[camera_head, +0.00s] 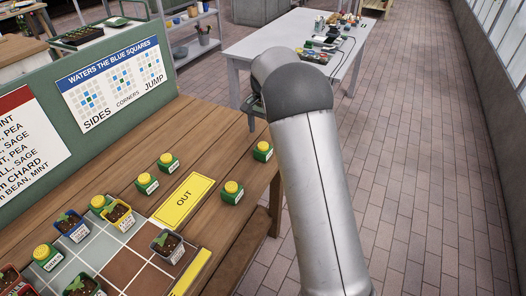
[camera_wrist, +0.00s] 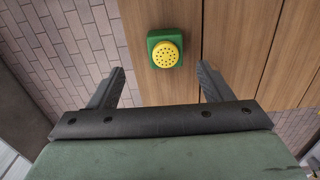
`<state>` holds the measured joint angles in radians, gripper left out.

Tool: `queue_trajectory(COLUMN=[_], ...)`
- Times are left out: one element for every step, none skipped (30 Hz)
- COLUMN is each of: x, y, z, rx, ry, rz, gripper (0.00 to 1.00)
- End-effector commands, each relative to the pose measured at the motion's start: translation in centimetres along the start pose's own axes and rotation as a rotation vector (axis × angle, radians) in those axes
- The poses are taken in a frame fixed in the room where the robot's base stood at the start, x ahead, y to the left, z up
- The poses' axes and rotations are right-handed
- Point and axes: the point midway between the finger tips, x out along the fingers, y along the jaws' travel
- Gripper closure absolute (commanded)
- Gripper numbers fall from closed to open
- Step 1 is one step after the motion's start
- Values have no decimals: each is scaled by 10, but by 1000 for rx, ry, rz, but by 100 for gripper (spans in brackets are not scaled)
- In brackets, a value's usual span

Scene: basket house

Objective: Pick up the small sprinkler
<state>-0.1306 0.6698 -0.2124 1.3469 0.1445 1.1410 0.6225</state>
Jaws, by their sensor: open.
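Several sprinklers with green bases and yellow tops stand on the wooden bench in the head view: one near the bench's right edge (camera_head: 262,151), one right of the OUT card (camera_head: 232,192), and two left of it (camera_head: 168,163) (camera_head: 146,183). Their labels are too small to read surely. In the wrist view, one sprinkler (camera_wrist: 165,50) with a holed yellow top stands upright on the bench near its edge. My gripper (camera_wrist: 160,68) is open and empty, its fingers apart on either side of this sprinkler in the picture. In the head view my arm mostly hides the gripper.
A yellow OUT card (camera_head: 184,201) lies on the bench. Potted seedlings (camera_head: 167,244) and more sprinklers (camera_head: 47,256) are on or around a tiled grid (camera_head: 133,259). A green board (camera_head: 107,132) with posters stands behind. A grey table (camera_head: 268,42) with clutter is farther back.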

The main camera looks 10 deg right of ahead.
Motion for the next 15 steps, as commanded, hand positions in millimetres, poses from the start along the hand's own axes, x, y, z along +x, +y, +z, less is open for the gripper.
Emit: queue_trajectory(x=[10,15,22,25,28,32,34,35,37,39,41,45,48,52,59], y=[0,0,0,0,0,0,0,0,0,0,-1,-2,-3,-4,-5], z=[0,0,0,0,0,0,0,0,0,0,-1,-1,-2,-3,-4], rx=[-1,-1,-1,-1,-1,-1,-1,-1,-1,-1,-1,-1,-1,-1,-1], ry=[-2,-2,-2,-1,-1,0,1,1,1,0,0,-1,-1,-1,-2], rz=[2,2,2,2,2,1,0,0,0,0,1,1,2,1,2], gripper=[27,27,27,27,27,27,27,27,27,27,27,27,27,27,27])
